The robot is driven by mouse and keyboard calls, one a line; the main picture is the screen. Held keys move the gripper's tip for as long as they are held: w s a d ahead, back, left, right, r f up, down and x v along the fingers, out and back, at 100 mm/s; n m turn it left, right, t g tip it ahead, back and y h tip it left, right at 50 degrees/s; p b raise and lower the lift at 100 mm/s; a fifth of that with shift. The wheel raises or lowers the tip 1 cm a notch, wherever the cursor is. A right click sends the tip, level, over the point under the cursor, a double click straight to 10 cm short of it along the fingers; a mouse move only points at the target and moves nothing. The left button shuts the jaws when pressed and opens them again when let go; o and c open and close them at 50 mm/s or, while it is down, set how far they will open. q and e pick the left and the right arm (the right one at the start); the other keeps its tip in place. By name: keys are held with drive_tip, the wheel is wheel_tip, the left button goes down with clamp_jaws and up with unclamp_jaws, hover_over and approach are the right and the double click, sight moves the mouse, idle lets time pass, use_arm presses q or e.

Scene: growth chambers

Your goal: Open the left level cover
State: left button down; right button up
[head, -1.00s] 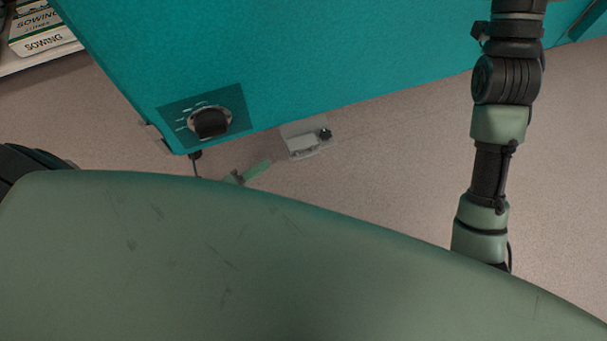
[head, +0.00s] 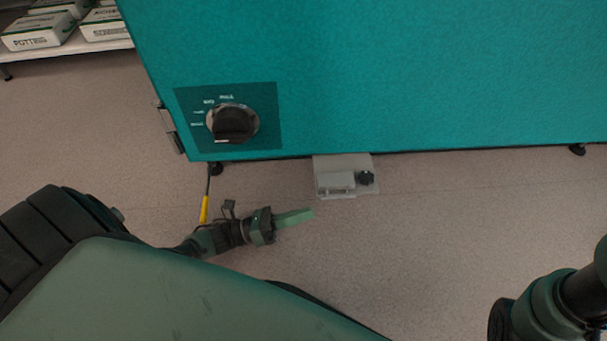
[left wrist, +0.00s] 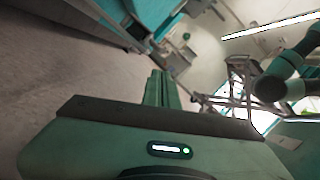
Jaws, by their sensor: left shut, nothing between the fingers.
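The flap looks like a level cover and appears shut, but the frames do not settle this. My left gripper (head: 310,213) is shut and empty, its green fingers pointing right, below and left of the housing, apart from it in the picture. The shut fingers show in the left wrist view (left wrist: 160,88). My right gripper is out of view; only part of my right arm shows.
A black dial (head: 233,124) sits on the chamber's front at the left. A cable with a yellow sleeve (head: 204,209) hangs near my left wrist. A shelf with boxes (head: 40,30) stands at the upper left. The floor right of my gripper is clear.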

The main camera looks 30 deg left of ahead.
sight(337, 186)
use_arm(q)
drive_tip(key=b+x, duration=0.2)
drive_tip(key=x, duration=0.5)
